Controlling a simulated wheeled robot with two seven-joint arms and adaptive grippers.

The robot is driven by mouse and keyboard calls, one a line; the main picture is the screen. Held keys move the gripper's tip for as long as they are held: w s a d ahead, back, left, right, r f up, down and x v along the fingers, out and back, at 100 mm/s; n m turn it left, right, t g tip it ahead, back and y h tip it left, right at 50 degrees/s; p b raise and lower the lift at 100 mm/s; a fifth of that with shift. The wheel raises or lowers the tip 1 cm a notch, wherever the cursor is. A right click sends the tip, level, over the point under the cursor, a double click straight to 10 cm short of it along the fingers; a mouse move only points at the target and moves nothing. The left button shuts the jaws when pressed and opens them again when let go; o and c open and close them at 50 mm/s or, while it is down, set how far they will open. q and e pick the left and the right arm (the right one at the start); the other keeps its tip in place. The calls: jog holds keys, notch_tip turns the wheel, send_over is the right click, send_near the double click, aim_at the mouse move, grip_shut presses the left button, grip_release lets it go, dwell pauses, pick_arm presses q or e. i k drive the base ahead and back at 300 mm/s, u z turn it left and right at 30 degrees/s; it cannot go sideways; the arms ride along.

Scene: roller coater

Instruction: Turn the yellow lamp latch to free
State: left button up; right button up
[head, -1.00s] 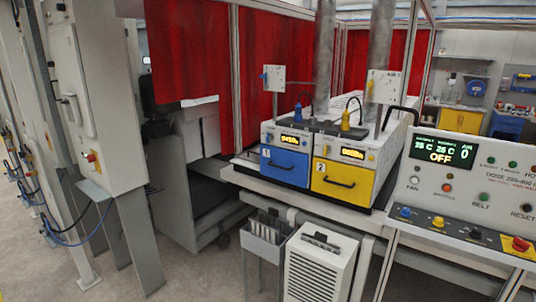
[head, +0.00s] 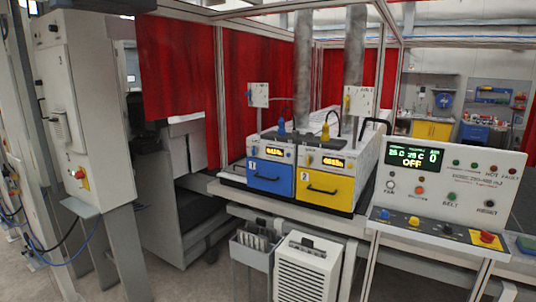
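Two lamp units stand side by side on a bench in the head view. The left one has a blue drawer (head: 270,179) marked 1, the right one a yellow drawer (head: 325,189) marked 2 with a dark handle. A yellow knob-like part (head: 325,134) with a black cable stands on top of unit 2. A small white panel (head: 359,99) behind it carries a yellow lever (head: 347,103), upright. Which yellow part is the latch, I cannot tell at this size. Neither of my grippers is in view.
A control console (head: 455,195) reading OFF stands at the right front. A white slatted box (head: 305,268) and a grey bin (head: 252,250) sit below the bench. A grey cabinet (head: 88,110) stands at left. Red curtains (head: 180,70) hang behind. Some floor is clear at front left.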

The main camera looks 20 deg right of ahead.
aim_at(310, 159)
jog(key=u, duration=0.65)
jog(key=i, duration=2.5)
jog(key=z, duration=1.35)
jog(key=i, duration=0.9)
jog(key=z, duration=0.9)
